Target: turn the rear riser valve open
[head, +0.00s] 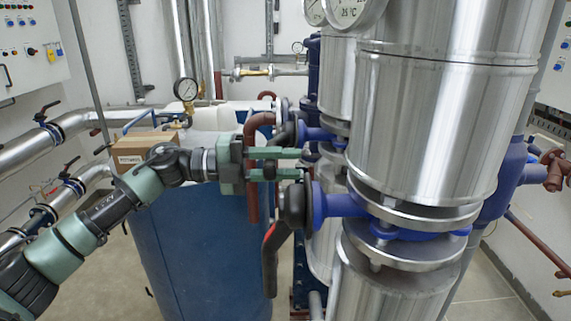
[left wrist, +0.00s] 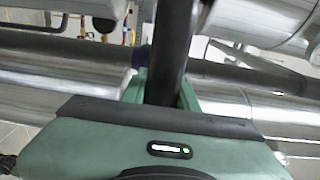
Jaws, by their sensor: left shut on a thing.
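The rear riser valve (head: 287,132) sits on a blue fitting beside the farther steel-clad riser, with a dark hub facing left. My left gripper (head: 304,164) reaches in from the left at this valve, just below its hub. In the left wrist view a dark bar, the valve's lever (left wrist: 170,50), runs between the two green fingers of the left gripper (left wrist: 162,90), which is shut on it. In the head view the fingers hide most of this lever. My right gripper is in neither view.
A nearer valve's black and red lever (head: 271,260) hangs just below the left gripper. A brown pipe (head: 252,205) runs down behind the gripper. A blue tank (head: 205,260) stands behind, with a cardboard box (head: 140,150) nearby. The large steel riser (head: 425,130) blocks the right.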

